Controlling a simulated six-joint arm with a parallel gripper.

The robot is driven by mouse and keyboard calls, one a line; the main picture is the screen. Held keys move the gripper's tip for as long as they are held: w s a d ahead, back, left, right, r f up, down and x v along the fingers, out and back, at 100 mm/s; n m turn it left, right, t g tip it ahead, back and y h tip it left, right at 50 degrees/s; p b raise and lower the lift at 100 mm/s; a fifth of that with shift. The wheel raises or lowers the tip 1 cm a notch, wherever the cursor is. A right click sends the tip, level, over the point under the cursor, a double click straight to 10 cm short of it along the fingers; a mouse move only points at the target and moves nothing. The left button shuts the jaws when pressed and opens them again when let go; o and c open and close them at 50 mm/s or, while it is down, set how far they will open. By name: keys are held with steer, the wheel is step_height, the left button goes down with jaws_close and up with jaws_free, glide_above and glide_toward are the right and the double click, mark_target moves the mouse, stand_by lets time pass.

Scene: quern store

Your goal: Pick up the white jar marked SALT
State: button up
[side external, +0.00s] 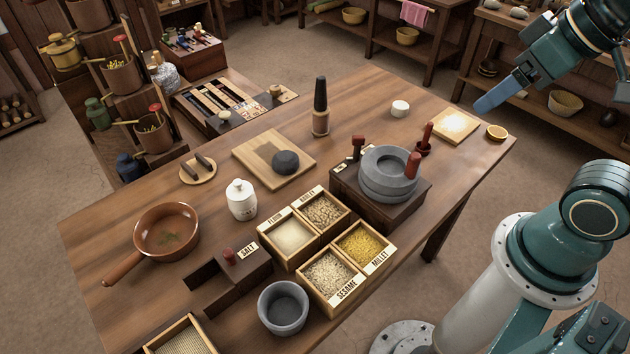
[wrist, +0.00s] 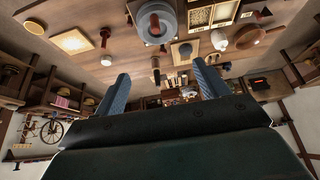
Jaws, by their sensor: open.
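A white lidded jar (side external: 241,200) stands upright on the wooden table, left of the labelled grain boxes; faint marks on its front are too small to read. It seems to be the white shape in the wrist view (wrist: 218,39). A SALT label (side external: 248,250) sits on a dark wooden holder (side external: 230,276) with a red knob, in front of the jar. My gripper (side external: 482,108) is high at the right, far from the jar. Its two blue fingers are spread and empty in the wrist view (wrist: 160,68).
A brown pan (side external: 166,232) is left of the jar, a grey bowl (side external: 283,308) in front.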

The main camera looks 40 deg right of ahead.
steer(key=shift+o, duration=0.9)
steer(key=shift+w, duration=0.1)
steer(key=w+a+f+n+g+y, duration=0.1)
steer(key=w+a+f+n, duration=0.2)
steer(key=w, duration=0.7)
steer(key=w+a+n+y, duration=0.1)
steer(key=w+a+n, duration=0.1)
steer(key=w+a, duration=0.6)
steer(key=w+a+f+n, duration=0.2)
steer(key=w+a+f, duration=0.3)
steer(key=f, duration=0.3)
steer(key=w+a+f+n+g+y, duration=0.1)
steer(key=w+a+f+n, duration=0.1)
steer(key=w+a+f, duration=0.3)
steer(key=w+f, duration=0.3)
steer(key=f, duration=0.1)
steer(key=shift+w+a+n+g, duration=0.25)
steer(key=shift+a+n+g, duration=0.05)
steer(key=shift+a, duration=0.05)
